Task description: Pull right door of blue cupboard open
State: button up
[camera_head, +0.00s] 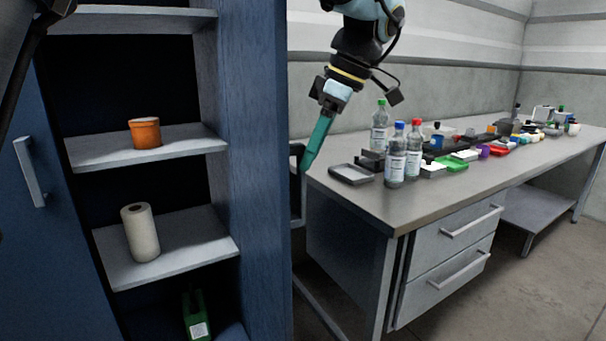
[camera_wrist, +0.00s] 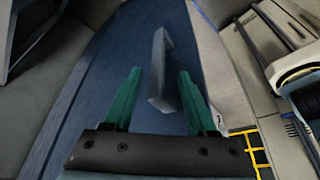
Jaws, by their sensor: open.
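The blue cupboard stands on the left in the head view, its left door (camera_head: 28,235) shut, with a grey handle (camera_head: 30,171). Its right door (camera_head: 257,150) stands swung well open, its inner face showing. In the wrist view the outer face of the right door (camera_wrist: 115,52) fills the middle.
Cupboard shelves hold an orange pot (camera_head: 146,133), a white roll (camera_head: 141,232) and a green item (camera_head: 196,315). Right of the door stands a grey workbench (camera_head: 400,200) with bottles (camera_head: 396,153) and several small items. Floor shows free in front of the bench.

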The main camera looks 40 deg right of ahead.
jog(key=shift+v, duration=2.15)
